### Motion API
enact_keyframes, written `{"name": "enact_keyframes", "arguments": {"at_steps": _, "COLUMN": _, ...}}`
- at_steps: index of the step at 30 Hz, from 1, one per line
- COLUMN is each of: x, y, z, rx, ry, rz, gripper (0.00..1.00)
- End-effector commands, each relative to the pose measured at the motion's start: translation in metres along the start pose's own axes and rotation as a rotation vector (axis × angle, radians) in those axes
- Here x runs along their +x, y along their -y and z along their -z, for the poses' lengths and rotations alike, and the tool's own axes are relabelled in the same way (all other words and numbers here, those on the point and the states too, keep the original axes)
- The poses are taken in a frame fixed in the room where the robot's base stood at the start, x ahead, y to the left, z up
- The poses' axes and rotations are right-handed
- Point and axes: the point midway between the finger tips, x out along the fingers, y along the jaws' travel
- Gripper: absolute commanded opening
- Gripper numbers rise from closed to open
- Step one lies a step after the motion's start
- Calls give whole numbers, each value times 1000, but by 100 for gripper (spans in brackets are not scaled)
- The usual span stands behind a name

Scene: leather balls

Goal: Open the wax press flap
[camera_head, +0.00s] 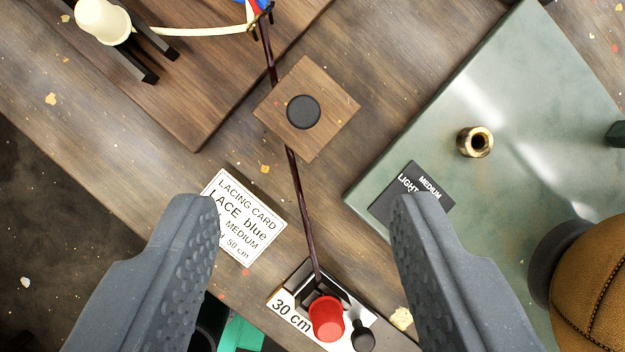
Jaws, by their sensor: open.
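A square wooden block with a round black knob (304,112) on top sits at the upper middle, turned like a diamond. It appears to be the wax press, with its wooden flap (330,88) lying closed. A dark lace (300,205) runs under it, coming out at the top and the bottom. My gripper (303,205) is open and empty, with one finger on each side of the lower picture. Its fingertips lie below the block in the picture, one to either side of the lace. I cannot tell how high they are above the table.
A metal fixture labelled 30 cm (290,314) with a red knob (326,318) holds the lace's lower end. A lacing card (243,217) lies left. A green plate (520,90) with a brass tube (475,142) and a brown ball (595,290) are right. A wooden board (190,90) is upper left.

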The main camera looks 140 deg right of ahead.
Motion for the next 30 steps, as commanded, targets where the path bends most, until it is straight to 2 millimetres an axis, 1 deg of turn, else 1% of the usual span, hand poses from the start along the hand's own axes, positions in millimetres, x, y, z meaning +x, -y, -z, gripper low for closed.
{"name": "enact_keyframes", "arguments": {"at_steps": 1, "x": 11, "y": -5, "z": -8, "rx": 0, "ry": 19, "rz": 21, "gripper": 47}}
{"name": "enact_keyframes", "arguments": {"at_steps": 4, "x": 25, "y": -8, "z": -17, "rx": -10, "ry": 40, "rz": 52, "gripper": 47}}
{"name": "enact_keyframes", "arguments": {"at_steps": 11, "x": 40, "y": -8, "z": -22, "rx": -17, "ry": 49, "rz": 69, "gripper": 47}}
{"name": "enact_keyframes", "arguments": {"at_steps": 14, "x": 54, "y": -6, "z": -23, "rx": -15, "ry": 51, "rz": 71, "gripper": 47}}
{"name": "enact_keyframes", "arguments": {"at_steps": 27, "x": 134, "y": -1, "z": -26, "rx": -15, "ry": 50, "rz": 69, "gripper": 47}}
{"name": "enact_keyframes", "arguments": {"at_steps": 30, "x": 148, "y": 0, "z": -27, "rx": -16, "ry": 51, "rz": 70, "gripper": 47}}
